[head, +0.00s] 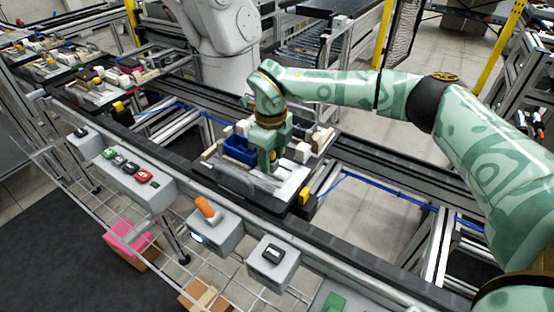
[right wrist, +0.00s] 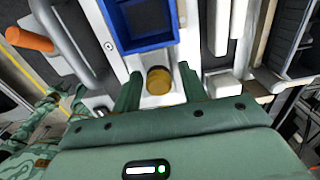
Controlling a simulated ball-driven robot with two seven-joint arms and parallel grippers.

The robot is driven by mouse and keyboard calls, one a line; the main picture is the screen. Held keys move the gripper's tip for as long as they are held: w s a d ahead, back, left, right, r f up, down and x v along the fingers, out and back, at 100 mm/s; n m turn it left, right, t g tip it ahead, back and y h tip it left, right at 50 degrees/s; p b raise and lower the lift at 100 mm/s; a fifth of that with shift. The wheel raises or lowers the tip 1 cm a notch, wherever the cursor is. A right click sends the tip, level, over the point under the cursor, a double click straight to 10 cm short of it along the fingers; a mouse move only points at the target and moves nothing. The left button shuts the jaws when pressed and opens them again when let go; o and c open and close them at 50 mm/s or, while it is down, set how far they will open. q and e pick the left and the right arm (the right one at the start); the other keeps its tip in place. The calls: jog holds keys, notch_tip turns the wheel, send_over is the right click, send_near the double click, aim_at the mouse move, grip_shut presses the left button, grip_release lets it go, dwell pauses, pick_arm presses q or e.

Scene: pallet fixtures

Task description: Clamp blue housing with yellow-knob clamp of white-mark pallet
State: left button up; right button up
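The blue housing (head: 236,149) sits on the near pallet (head: 262,198) in the head view. It also shows at the top of the right wrist view (right wrist: 146,24), where it looks like an open blue box. The yellow knob (right wrist: 159,80) of a clamp stands just below the housing in that view. My right gripper (right wrist: 159,88) is open, with one finger on each side of the knob and visible gaps beside it. In the head view my right gripper (head: 270,158) is down over the pallet and hides most of the knob. I cannot make out a white pallet mark clearly. My left gripper is out of view.
Light blocks (head: 302,152) stand around the housing. A control box with an orange handle (head: 207,208) and another grey box (head: 273,262) line the near rail. More loaded pallets (head: 103,84) stand at the back left. A white robot arm (head: 225,40) stands behind the conveyor.

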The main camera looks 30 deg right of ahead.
jog(key=shift+s, duration=0.1)
jog(key=shift+r, duration=0.1)
dwell(0.4)
notch_tip(320, 180, up, 8)
jog(key=p, duration=0.6)
jog(key=shift+p, duration=0.4)
